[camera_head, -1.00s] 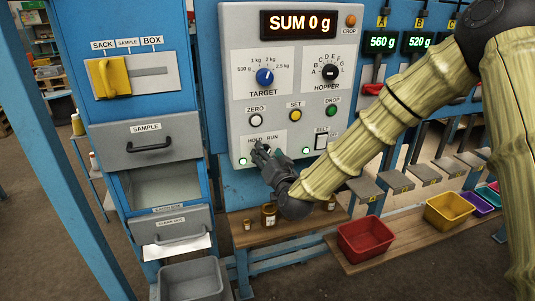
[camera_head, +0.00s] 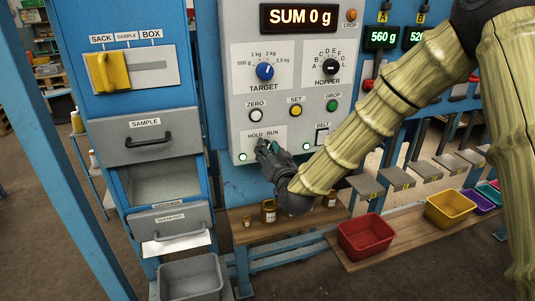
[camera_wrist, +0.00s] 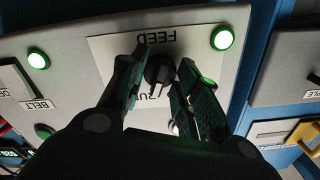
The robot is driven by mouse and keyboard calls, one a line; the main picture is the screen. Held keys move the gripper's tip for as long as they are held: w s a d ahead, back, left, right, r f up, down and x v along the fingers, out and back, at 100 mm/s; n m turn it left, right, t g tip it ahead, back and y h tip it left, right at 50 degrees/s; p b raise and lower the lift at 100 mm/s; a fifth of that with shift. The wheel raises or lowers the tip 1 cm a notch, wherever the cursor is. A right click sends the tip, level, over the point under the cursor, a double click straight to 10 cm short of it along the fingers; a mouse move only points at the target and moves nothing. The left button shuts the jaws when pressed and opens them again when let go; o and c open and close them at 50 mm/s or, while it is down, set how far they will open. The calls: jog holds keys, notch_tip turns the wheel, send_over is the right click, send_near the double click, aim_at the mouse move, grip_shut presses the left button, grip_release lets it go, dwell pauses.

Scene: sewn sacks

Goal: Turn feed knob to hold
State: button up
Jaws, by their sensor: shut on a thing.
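The feed knob (camera_wrist: 158,70) is a small black knob on a pale plate on the grey control panel (camera_head: 235,60). The wrist view shows it upside down, below the word FEED, with part of the RUN label beside it. My gripper (camera_wrist: 163,62) has one finger on each side of the knob and is shut on it. In the head view my gripper (camera_head: 263,148) covers the knob, just below the HOLD and RUN labels (camera_head: 262,134). I cannot tell clearly which label the knob points to.
Lit green lamps flank the knob, left (camera_head: 242,157) and right (camera_head: 306,146). The belt switch (camera_head: 321,139) is close right of my gripper. A wooden bench (camera_head: 245,225) with small jars and a red bin (camera_head: 366,236) are below. Grey drawers (camera_head: 145,142) stand left.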

jog(key=shift+n+b, duration=3.8)
jog(key=shift+n, duration=1.3)
jog(key=o, duration=1.1)
jog(key=shift+c, duration=0.2)
jog(key=v, duration=1.2)
